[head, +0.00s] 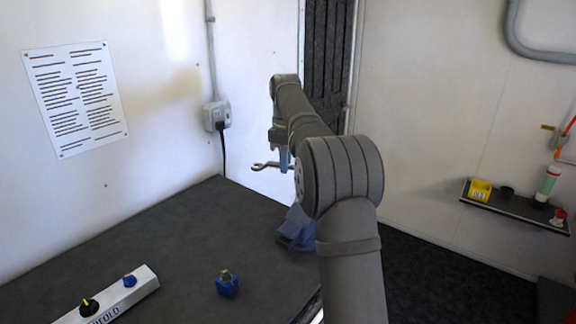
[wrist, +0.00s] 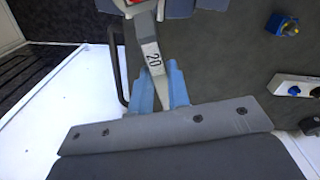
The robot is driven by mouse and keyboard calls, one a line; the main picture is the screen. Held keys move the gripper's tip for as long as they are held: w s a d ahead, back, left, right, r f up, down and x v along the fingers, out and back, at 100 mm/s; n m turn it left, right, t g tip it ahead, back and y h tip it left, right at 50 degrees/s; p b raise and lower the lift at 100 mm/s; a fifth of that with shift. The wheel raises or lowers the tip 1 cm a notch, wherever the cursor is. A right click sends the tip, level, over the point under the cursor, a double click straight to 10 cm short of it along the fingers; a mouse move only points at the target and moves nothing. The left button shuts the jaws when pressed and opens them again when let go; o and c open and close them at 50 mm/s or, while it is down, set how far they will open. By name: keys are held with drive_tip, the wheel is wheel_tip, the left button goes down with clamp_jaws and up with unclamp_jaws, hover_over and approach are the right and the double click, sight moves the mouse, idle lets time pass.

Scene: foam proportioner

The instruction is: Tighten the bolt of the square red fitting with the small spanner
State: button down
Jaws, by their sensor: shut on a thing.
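My gripper (head: 283,157) is shut on a metal spanner (head: 262,165) and holds it in the air above the dark table, near its far edge. In the wrist view the two light blue fingers (wrist: 160,84) press on the spanner's handle (wrist: 151,50), which is marked 20. The spanner's far end runs out of the top of the wrist view. A small patch of red shows beside it at that edge; I cannot tell what it is. The square red fitting and its bolt are not clearly seen in either view.
A dark blue block (head: 297,228) sits at the table's edge, partly behind my arm. A wall shelf (head: 515,208) holds small items.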

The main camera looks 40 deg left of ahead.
drive_tip(key=c, duration=2)
unclamp_jaws()
clamp_jaws()
drive_tip(key=shift+s+d+r+n, duration=0.2)
drive_tip(key=shift+d+n, duration=0.3)
drive_tip(key=shift+n, duration=0.3)
drive_tip(key=s+d+n, duration=0.4)
drive_tip(key=d+n, duration=0.6)
drive_tip(key=n, duration=0.7)
drive_tip(key=shift+s+f, duration=0.15)
drive_tip(key=shift+f, duration=3.05)
drive_tip(key=a+m, duration=0.1)
drive_tip(key=m, duration=0.1)
drive_tip(key=a+m, duration=0.2)
drive_tip(key=shift+s, duration=0.35)
drive_tip(key=a+m, duration=0.2)
drive_tip(key=m, duration=0.1)
drive_tip(key=shift+w+a, duration=0.15)
drive_tip(key=shift+d+n, duration=0.7)
drive_tip(key=shift+n, duration=0.1)
drive_tip(key=shift+r, duration=2.95)
